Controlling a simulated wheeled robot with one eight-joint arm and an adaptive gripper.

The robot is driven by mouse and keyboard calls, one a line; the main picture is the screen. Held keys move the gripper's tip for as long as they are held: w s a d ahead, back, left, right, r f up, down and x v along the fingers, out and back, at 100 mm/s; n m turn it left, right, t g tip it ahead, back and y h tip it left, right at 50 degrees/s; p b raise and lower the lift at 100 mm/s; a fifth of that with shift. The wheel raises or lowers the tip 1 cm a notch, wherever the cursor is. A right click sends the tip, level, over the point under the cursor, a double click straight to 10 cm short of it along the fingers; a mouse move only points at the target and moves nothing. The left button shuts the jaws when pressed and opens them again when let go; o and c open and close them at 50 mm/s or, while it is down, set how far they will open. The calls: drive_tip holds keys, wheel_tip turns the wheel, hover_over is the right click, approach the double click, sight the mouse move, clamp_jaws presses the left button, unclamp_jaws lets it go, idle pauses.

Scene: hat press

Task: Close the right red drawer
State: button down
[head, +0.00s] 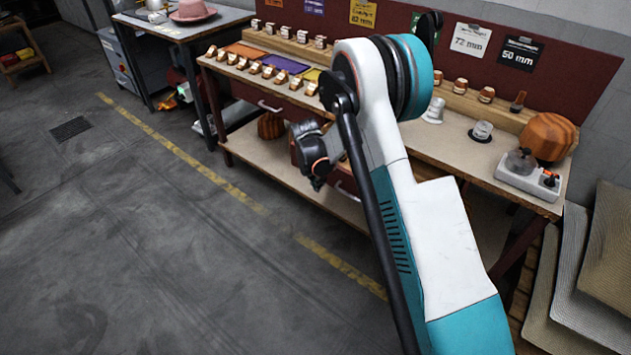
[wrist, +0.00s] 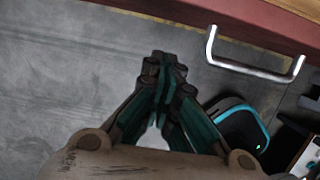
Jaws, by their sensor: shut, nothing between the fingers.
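The right red drawer (head: 346,179) is under the workbench top in the head view, partly hidden behind my arm. It appears to stick out from the bench, but how far is hard to tell. Its metal handle (head: 347,192) shows low on its front. In the wrist view, a dark red front edge (wrist: 265,21) crosses the upper right, with a silver bar handle (wrist: 254,62) below it. My gripper (head: 316,184) is just left of the drawer front in the head view. In the wrist view, my gripper (wrist: 165,65) is shut and empty, apart from the handle.
The left drawer's handle (head: 270,106) shows under the workbench top (head: 465,155), which carries several small wooden blocks. A lower shelf (head: 262,158) holds a brown round block (head: 271,126). Mats (head: 580,300) lean at the right. The floor (head: 150,250) in front is clear.

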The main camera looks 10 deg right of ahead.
drive_tip(key=shift+w+d+r+b, duration=0.1)
drive_tip(key=shift+w+d+b, duration=0.1)
drive_tip(key=shift+w+d, duration=0.4)
drive_tip(key=shift+w+d+r+b, duration=0.1)
drive_tip(key=shift+w+d+b, duration=0.2)
drive_tip(key=shift+d, duration=0.4)
drive_tip(key=shift+w+d, duration=0.1)
